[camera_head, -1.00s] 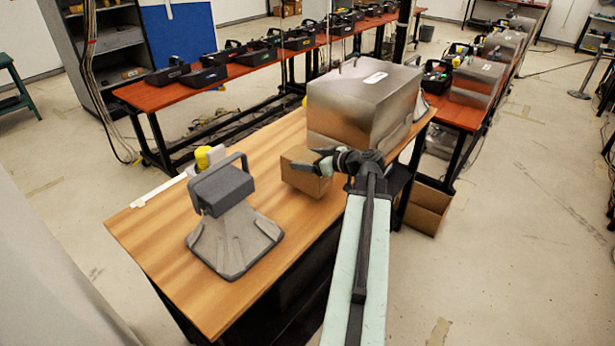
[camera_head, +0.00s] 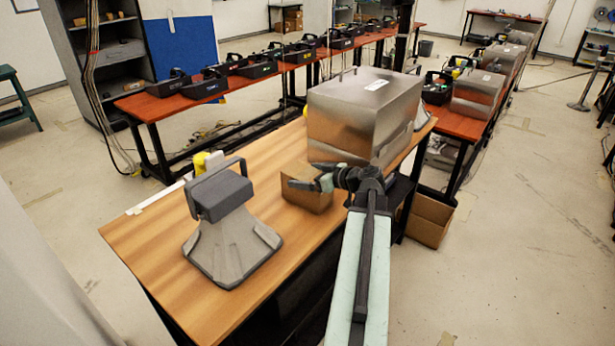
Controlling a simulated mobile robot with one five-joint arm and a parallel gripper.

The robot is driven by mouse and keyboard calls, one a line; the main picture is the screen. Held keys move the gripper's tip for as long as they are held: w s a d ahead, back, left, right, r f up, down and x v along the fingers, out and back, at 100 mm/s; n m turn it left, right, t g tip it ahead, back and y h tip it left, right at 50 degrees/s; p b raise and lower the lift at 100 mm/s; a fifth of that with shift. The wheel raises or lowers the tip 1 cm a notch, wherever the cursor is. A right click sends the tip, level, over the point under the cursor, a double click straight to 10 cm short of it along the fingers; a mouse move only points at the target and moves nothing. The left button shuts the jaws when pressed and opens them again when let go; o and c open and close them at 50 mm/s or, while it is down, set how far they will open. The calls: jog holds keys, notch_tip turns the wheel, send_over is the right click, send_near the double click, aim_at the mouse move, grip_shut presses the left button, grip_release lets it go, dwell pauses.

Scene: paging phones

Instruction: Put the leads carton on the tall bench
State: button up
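A small brown cardboard carton (camera_head: 308,199), which I take to be the leads carton, appears to rest on the wood-topped bench (camera_head: 160,245), near its front edge. It is in front of the steel box. My gripper (camera_head: 302,176) is over the carton's upper right part, with its fingers spread apart. The fingers and wrist hide part of the carton's top. I cannot tell whether a finger still touches it.
A large steel box (camera_head: 362,115) stands behind my gripper on the bench. A grey horn-like device with a handle (camera_head: 228,235) stands to the left. An open cardboard box (camera_head: 428,222) is below the bench's right end. Bare wood lies between device and carton.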

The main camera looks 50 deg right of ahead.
jog(key=shift+r, duration=0.25)
jog(key=p+v, duration=0.4)
jog(key=v, duration=0.8)
jog(key=shift+f, duration=0.15)
